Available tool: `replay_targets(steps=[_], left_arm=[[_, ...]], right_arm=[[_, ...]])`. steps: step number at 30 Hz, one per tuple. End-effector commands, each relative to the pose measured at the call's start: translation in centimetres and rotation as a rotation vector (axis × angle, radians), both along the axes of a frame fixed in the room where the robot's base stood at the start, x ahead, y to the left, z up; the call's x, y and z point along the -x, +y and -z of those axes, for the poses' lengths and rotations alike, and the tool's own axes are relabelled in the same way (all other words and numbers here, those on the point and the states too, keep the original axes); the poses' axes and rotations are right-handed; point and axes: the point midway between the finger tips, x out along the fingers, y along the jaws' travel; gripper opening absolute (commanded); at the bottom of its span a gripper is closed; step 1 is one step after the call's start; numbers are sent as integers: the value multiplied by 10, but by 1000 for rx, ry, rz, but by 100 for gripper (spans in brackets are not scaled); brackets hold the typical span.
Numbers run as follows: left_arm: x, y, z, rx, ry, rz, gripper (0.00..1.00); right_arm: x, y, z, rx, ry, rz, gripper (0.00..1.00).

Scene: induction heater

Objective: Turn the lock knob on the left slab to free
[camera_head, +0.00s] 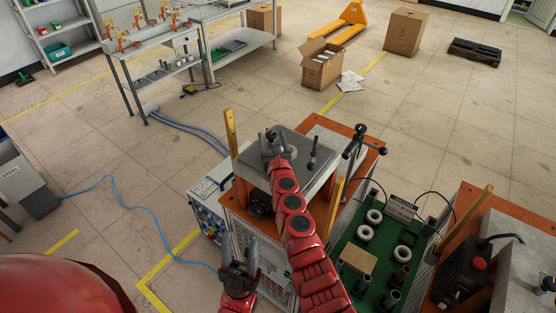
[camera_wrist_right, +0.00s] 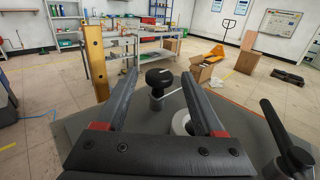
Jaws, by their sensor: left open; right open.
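The left slab (camera_head: 325,138) is a grey plate on an orange-framed cabinet; its surface also fills the lower right wrist view (camera_wrist_right: 85,125). My right gripper (camera_head: 271,134) is over the slab's far left part, its arm reaching across the plate. In the right wrist view its two fingers (camera_wrist_right: 165,98) are apart. A black lock knob (camera_wrist_right: 159,77) on a short metal stem stands upright between and beyond them, with no contact visible. In the head view the knob cannot be made out at the gripper. My left gripper (camera_head: 240,258) is open and empty, lower, in front of the cabinet.
A dark lever handle (camera_head: 313,152) stands on the slab right of my right gripper. A black handle (camera_head: 360,140) stands further right. An orange-yellow post (camera_head: 231,132) rises at the slab's left edge. A green tray (camera_head: 348,240) with rings lies right of my right arm.

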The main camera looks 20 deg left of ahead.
Motion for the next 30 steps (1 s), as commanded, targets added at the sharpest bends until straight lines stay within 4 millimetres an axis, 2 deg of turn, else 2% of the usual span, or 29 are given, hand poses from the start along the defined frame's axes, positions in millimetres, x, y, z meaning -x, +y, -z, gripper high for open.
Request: replay_targets(steps=[1, 3, 14, 24, 30], left_arm=[[0, 0, -14, 0, 0, 0, 50], [0, 0, -23, 0, 0, 0, 50], [0, 0, -52, 0, 0, 0, 50], [0, 0, -53, 0, 0, 0, 50], [0, 0, -49, 0, 0, 0, 50]], right_arm=[[7, -1, -7, 4, -1, -4, 69], [17, -5, -8, 6, -3, -8, 69], [69, -30, -5, 5, -4, -8, 69], [119, -55, -2, 4, -3, -9, 69], [137, -65, -2, 0, -5, -5, 69]])
